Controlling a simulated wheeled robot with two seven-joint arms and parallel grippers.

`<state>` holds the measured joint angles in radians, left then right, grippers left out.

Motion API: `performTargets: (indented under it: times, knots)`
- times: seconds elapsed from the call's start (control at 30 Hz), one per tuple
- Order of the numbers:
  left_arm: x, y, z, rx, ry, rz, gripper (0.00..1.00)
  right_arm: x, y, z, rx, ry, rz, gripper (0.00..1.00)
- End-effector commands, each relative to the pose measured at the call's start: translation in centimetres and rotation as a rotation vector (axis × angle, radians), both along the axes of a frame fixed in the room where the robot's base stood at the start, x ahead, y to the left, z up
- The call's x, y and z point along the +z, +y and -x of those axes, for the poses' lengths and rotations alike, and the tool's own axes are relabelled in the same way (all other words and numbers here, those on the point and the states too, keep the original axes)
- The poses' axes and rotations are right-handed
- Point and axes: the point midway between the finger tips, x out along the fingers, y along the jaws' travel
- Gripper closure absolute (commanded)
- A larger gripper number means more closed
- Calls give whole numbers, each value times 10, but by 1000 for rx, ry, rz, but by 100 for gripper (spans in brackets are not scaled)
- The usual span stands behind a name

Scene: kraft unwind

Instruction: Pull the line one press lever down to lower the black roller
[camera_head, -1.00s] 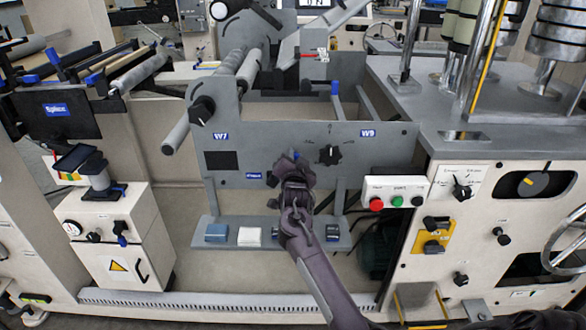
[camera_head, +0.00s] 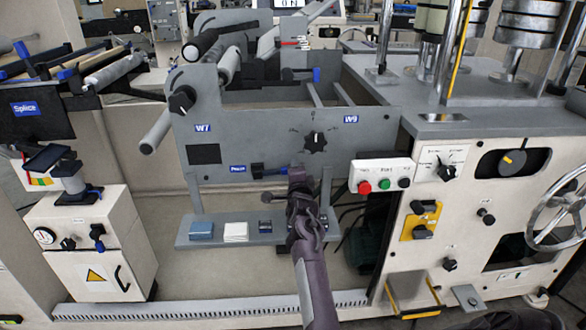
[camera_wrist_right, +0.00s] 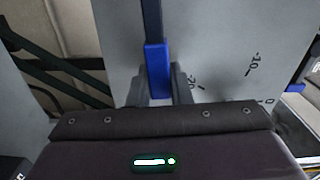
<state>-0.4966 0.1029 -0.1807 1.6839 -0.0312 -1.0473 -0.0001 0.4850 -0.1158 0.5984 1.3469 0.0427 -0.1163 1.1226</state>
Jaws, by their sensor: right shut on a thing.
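The line one press lever (camera_head: 271,171) is a dark bar on the grey panel, just right of the blue press label (camera_head: 237,169). It now lies roughly level. My right gripper (camera_head: 297,182) is at its right end, below the black dial. In the right wrist view the lever's blue grip (camera_wrist_right: 157,70) stands between the fingers of my right gripper (camera_wrist_right: 160,88), which is shut on it. The black roller (camera_head: 207,44), with a white end, is at the top left above the panel. My left gripper is not in view.
A black dial (camera_head: 315,142) is above the right gripper. A button box (camera_head: 382,177) with red and green buttons is close on the right. A grey shelf (camera_head: 185,242) holds small blocks below. A metal roller (camera_head: 156,130) juts out on the left.

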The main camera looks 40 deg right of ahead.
Motion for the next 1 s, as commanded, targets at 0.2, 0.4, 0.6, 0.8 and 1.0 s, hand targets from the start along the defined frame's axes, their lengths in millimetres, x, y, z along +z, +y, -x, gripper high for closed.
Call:
performTargets:
  times: [0.2,0.4,0.6,0.8,1.0]
  knots:
    - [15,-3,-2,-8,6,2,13,-11,1,0,2,-36,-68,100]
    - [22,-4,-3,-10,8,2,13,-14,1,0,3,-49,-91,100]
    - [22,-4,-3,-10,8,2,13,-14,1,0,3,-51,-95,100]
    - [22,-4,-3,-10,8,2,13,-15,1,0,2,-50,-96,79]
    - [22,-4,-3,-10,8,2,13,-14,0,0,2,-51,-93,60]
